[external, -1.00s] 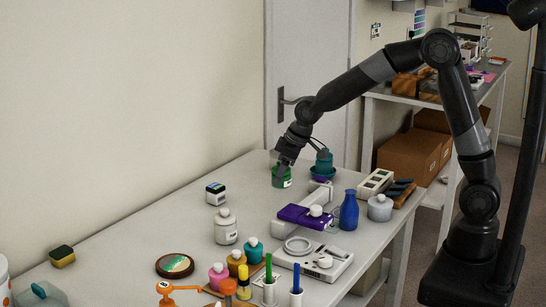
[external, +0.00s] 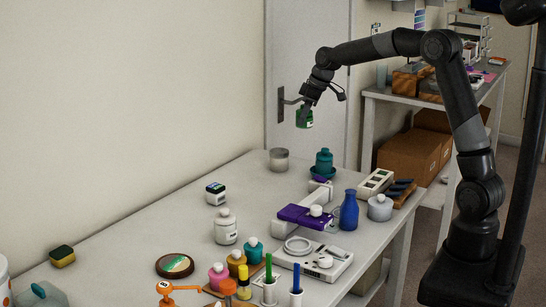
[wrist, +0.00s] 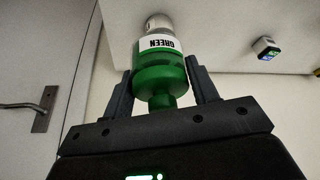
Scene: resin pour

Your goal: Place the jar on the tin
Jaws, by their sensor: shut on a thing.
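The green jar (external: 304,117), with a white label reading GREEN, is held in the air above the far end of the table. My gripper (external: 306,103) is shut on it. In the wrist view the jar (wrist: 160,70) sits between the two fingers of my gripper (wrist: 162,85), label upside down in the picture. The grey metal tin (external: 279,158) stands on the table, below and a little left of the jar in the external view. Its silver edge (wrist: 159,22) shows beyond the jar in the wrist view. Jar and tin are apart in the external view.
A small dark-lidded jar (external: 215,193) and a white bottle (external: 225,227) stand nearer. A purple-and-white device (external: 305,214) and a blue bottle (external: 349,210) are at right. The table left of the tin is clear.

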